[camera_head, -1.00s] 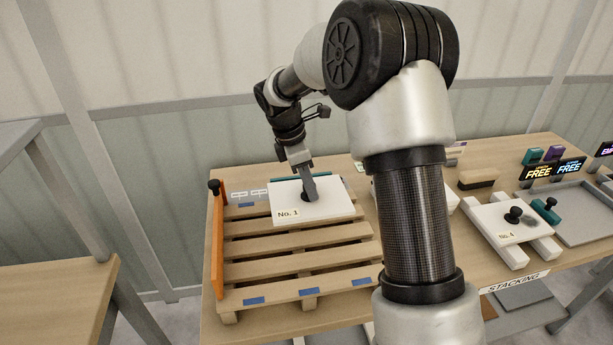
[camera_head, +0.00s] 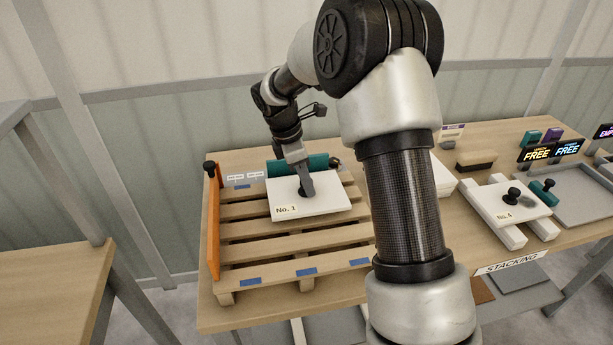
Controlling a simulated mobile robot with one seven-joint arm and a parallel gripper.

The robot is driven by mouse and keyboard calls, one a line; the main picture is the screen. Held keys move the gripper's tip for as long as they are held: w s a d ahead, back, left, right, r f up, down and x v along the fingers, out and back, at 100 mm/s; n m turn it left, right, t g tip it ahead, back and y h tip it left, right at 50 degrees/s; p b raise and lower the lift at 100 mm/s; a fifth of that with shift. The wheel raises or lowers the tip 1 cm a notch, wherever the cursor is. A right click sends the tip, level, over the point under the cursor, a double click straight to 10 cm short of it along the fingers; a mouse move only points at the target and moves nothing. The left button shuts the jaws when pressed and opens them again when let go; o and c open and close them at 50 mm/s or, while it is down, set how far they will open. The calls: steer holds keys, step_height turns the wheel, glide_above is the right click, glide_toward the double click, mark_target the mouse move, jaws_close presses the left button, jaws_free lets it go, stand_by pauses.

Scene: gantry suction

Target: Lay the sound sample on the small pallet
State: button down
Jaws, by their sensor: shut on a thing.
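A white plate labelled No. 1 (camera_head: 322,206) is at the back part of the small wooden pallet (camera_head: 285,252). My gripper (camera_head: 304,190) is shut on the black knob in the plate's middle. The plate is roughly level; I cannot tell whether it rests on the slats or hangs just above them.
An orange fence (camera_head: 213,225) stands along the pallet's left side, and a teal bar (camera_head: 318,162) at its back. A white stack (camera_head: 441,178) lies partly behind my arm. A brush (camera_head: 476,160) and a grey tray (camera_head: 583,215) are to the right.

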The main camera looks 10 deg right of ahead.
steer(key=shift+f, duration=0.4)
steer(key=shift+f+b, duration=0.3)
steer(key=shift+f, duration=0.3)
stand_by(0.3)
steer(key=c, duration=1.4)
jaws_free()
steer(key=shift+o, duration=0.2)
